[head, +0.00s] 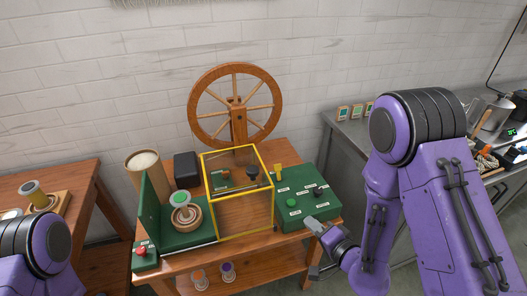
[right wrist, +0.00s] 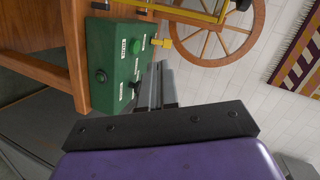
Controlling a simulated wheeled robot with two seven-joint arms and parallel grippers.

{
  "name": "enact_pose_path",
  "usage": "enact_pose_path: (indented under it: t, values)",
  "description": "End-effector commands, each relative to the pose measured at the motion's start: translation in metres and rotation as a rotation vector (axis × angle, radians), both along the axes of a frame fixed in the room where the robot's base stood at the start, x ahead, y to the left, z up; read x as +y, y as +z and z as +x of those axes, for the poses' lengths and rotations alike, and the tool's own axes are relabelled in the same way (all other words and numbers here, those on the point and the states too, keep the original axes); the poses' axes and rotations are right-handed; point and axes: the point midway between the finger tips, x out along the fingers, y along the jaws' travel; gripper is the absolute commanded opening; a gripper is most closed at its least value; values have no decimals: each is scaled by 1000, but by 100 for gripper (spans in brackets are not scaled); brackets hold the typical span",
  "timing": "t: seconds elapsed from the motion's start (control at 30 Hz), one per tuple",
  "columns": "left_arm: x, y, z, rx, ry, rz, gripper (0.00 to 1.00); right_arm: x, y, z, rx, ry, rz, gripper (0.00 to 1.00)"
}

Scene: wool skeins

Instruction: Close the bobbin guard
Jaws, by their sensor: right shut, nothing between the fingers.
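The bobbin guard (head: 239,152) is a clear box with a yellow frame on the wooden table. It stands to the right of the bobbin (head: 183,213), which sits uncovered on a green base (head: 205,237). Part of the yellow frame also shows at the top of the right wrist view (right wrist: 190,13). A small yellow piece (head: 278,171) stands just right of the guard. My right gripper (head: 312,226) is shut and empty, near the front right corner of the green control box. In the right wrist view its fingers (right wrist: 158,75) are together beside that box. My left gripper is out of view.
The green control box (head: 310,209) has a green button and dark knobs. A red button box (head: 144,255) is at the front left. A spinning wheel (head: 237,105) stands behind the guard. Small spools (head: 228,273) lie below. A grey counter stands at right.

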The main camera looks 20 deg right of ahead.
Motion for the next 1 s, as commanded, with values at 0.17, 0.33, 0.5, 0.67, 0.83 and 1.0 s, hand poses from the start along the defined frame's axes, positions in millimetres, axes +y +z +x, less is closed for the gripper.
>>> enact_pose_path:
  t: [0.17,0.33,0.5,0.67,0.83,1.0]
  values:
    - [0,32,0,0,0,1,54,16,99,18,-150,77,263,0]
    - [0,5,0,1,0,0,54,22,95,28,-166,97,293,0]
    - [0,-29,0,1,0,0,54,27,91,41,-165,94,290,0]
    - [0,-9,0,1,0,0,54,37,100,68,-157,91,290,0]
    - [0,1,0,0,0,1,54,48,97,101,-157,92,288,0]
    - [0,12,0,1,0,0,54,70,93,121,-155,92,290,0]
